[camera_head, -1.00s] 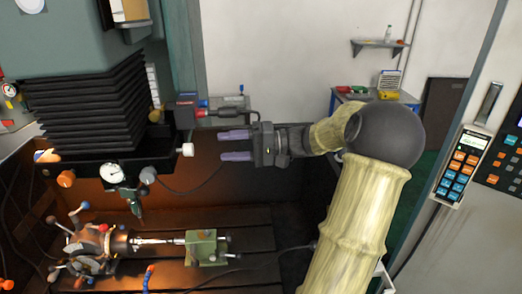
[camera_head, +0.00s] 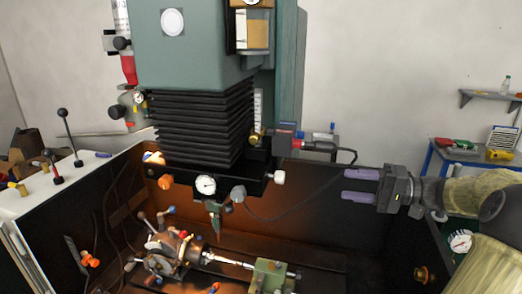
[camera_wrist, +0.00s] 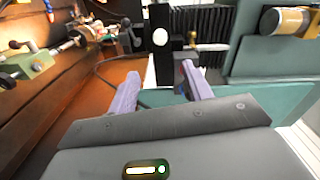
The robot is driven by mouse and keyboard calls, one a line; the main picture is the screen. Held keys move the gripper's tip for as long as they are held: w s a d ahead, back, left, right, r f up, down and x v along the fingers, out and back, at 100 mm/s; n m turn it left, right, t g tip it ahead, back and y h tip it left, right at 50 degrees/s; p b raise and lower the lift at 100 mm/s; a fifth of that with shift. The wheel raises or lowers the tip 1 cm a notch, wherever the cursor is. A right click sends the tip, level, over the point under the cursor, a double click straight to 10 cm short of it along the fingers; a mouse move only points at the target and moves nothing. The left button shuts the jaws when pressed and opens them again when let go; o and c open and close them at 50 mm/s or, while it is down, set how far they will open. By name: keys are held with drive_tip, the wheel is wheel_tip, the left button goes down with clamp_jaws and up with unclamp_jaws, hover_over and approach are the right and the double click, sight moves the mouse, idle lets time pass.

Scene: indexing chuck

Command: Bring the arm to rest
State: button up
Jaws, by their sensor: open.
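My gripper (camera_head: 361,186) is at the right in the head view, with its two purple fingers pointing left toward the machine. The fingers are apart and nothing shows between them. They also show in the wrist view (camera_wrist: 157,85), spread with a gap between. The indexing chuck (camera_head: 163,258) sits low on the machine bed, with a bright slender workpiece (camera_head: 228,261) reaching right from it to a green tailstock (camera_head: 270,274). My gripper is above and to the right of these, touching none of them.
The machine head with black bellows (camera_head: 203,125) and a dial gauge (camera_head: 205,185) hangs above the chuck. A cable (camera_head: 300,205) loops between the head and my gripper. A blue side table (camera_head: 470,155) stands behind my arm. A white-topped cabinet with levers (camera_head: 50,190) is at left.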

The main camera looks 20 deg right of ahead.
drive_tip(key=w+a+f+g+h, duration=0.1)
drive_tip(key=a+f+g+h, duration=0.5)
drive_tip(key=a+f, duration=0.85)
drive_tip(key=s+a+f+n+g+h, duration=0.1)
drive_tip(key=s+a+f+n+h, duration=0.4)
drive_tip(key=s+a+f+h, duration=0.3)
drive_tip(key=shift+s+a+f, duration=0.15)
drive_tip(key=shift+s+a, duration=0.2)
drive_tip(key=shift+a, duration=0.7)
drive_tip(key=shift+c, duration=0.2)
